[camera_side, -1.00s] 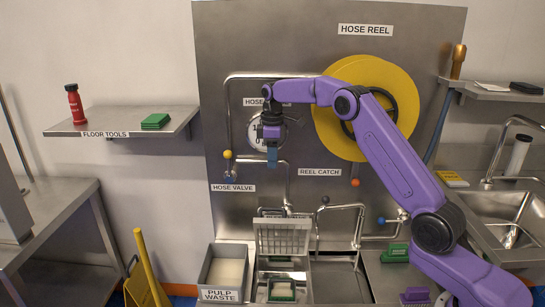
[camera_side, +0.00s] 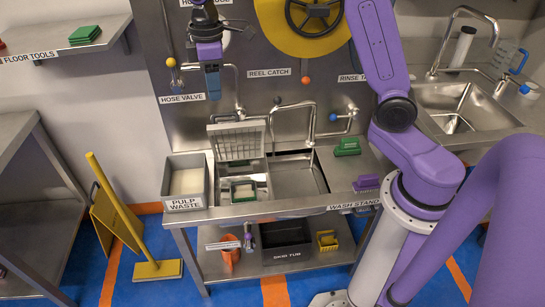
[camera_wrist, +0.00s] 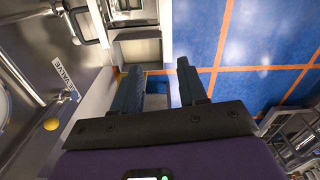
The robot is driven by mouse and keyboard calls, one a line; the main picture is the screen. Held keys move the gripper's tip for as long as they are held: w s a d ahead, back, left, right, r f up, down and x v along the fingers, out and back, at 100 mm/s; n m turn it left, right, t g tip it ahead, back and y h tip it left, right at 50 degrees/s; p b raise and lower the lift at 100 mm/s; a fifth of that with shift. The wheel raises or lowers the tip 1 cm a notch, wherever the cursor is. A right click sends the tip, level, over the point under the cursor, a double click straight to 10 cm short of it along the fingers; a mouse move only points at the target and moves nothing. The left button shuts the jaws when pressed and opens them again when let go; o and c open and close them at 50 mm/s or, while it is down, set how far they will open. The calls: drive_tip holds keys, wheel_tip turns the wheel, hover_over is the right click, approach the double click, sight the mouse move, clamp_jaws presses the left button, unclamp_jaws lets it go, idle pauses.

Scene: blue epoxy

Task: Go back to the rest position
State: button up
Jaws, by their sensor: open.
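My gripper (camera_side: 212,82) hangs in the air in front of the steel back panel, right of the hose valve's yellow knob and above the wash stand. In the side view its fingers point down. In the wrist view my gripper (camera_wrist: 163,82) shows two dark fingers spread apart with nothing between them, so it is open and empty. The purple arm behind it is mine.
The wash stand (camera_side: 290,207) below holds a pulp waste bin (camera_side: 186,180), a raised mesh screen (camera_side: 237,142), a tap (camera_side: 312,120) and green and purple brushes. A yellow hose reel (camera_side: 285,38) is to the right. The air around my gripper looks clear.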

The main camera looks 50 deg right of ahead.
drive_tip(key=s+a+n, duration=0.1)
drive_tip(key=s+a, duration=0.2)
drive_tip(key=s, duration=1.4)
drive_tip(key=s+d+f, duration=0.2)
drive_tip(key=s+d, duration=0.1)
drive_tip(key=s, duration=0.4)
drive_tip(key=s+d+f+n, duration=0.1)
drive_tip(key=s+d+f, duration=0.1)
drive_tip(key=s, duration=0.6)
drive_tip(key=shift+d, duration=0.6)
